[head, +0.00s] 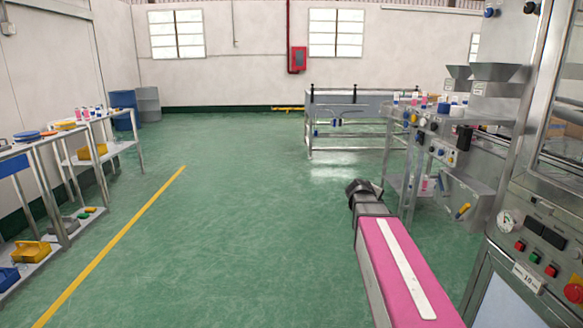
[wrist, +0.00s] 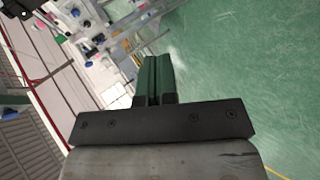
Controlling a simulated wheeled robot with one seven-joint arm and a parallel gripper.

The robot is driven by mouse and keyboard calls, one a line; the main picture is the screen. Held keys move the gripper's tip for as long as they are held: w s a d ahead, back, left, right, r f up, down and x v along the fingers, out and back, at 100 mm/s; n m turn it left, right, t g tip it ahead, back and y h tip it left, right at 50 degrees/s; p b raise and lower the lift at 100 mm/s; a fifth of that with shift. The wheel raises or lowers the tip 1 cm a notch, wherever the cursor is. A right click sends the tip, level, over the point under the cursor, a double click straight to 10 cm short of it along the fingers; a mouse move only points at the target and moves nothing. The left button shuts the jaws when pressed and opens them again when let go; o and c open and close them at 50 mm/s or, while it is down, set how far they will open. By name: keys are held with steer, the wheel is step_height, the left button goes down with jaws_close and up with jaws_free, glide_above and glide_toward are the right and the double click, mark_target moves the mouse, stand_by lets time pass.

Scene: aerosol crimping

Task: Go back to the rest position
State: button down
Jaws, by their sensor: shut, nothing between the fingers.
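My gripper (wrist: 157,62) shows in the wrist view, with its two dark green fingers side by side and shut, nothing between them. It points over the green floor, with machinery and white shelving tilted in the background. In the head view, part of my arm (head: 395,265), with a pink cover and a white strip, reaches forward at the lower right. The dark end of it (head: 364,190) is over the floor; the fingers cannot be made out there.
A steel machine with a control panel (head: 545,245) stands close on the right. A bench with bottles (head: 430,118) is beyond it. Shelves with yellow bins (head: 30,252) line the left. A metal frame table (head: 350,105) stands at the back. The middle floor (head: 230,200) is clear.

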steer(key=s+a+f+m+g+y, duration=0.3)
steer(key=s+a+f, duration=0.5)
steer(key=s+f, duration=0.3)
steer(key=s+a+f+m+g+y, duration=0.3)
steer(key=s+a+f+y, duration=0.3)
steer(key=s+f, duration=0.5)
steer(key=shift+s+a+m+g, duration=0.35)
steer(key=shift+a+g, duration=0.35)
steer(key=shift+a, duration=0.3)
